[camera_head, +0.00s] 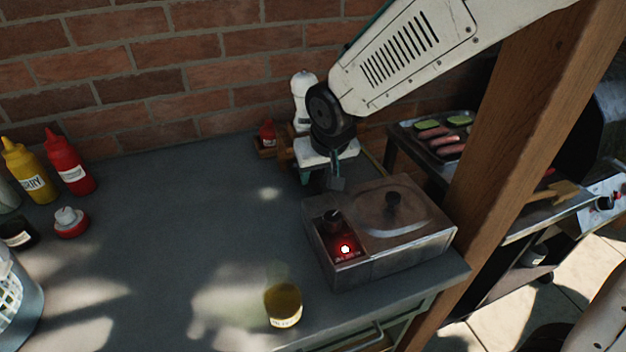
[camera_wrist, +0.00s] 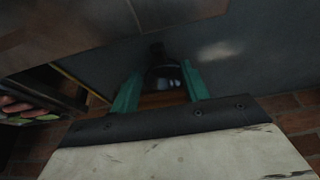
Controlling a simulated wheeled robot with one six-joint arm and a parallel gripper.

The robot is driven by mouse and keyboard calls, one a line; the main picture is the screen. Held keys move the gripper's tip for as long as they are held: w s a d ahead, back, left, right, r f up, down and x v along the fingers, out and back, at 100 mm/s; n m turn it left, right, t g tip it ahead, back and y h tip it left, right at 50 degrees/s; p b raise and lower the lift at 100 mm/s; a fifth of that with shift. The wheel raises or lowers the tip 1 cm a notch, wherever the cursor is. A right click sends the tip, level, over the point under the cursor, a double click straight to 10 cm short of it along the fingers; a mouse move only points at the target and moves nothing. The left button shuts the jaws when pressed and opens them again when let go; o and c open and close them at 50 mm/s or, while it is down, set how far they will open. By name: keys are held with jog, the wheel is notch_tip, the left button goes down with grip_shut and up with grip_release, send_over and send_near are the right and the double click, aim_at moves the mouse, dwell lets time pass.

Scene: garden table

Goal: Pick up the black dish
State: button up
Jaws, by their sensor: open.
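My gripper (camera_head: 320,178) hangs open over the back of the grey table, just behind the metal cooker box. In the wrist view its two green fingers (camera_wrist: 161,72) are spread apart. A dark, rounded, glossy thing (camera_wrist: 164,76) shows between them, with brown wood on its near side. It may be the black dish, but the view is too dark to be sure. I cannot tell whether the fingers touch it. In the head view my gripper and arm cover that spot, and no black dish can be made out clearly there.
The metal cooker box (camera_head: 375,260), with a lid, knob and red light, stands close in front. A white mill (camera_head: 302,90) and small red bottle (camera_head: 268,131) stand behind. A wooden post (camera_head: 520,130) rises at right. A yellow jar (camera_head: 283,306) is in front. The table's middle is clear.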

aim_at(315, 186)
jog(key=x, duration=0.5)
jog(key=shift+w+a+f, duration=0.1)
jog(key=shift+w+f, duration=0.05)
jog(key=shift+f, duration=0.15)
grip_shut()
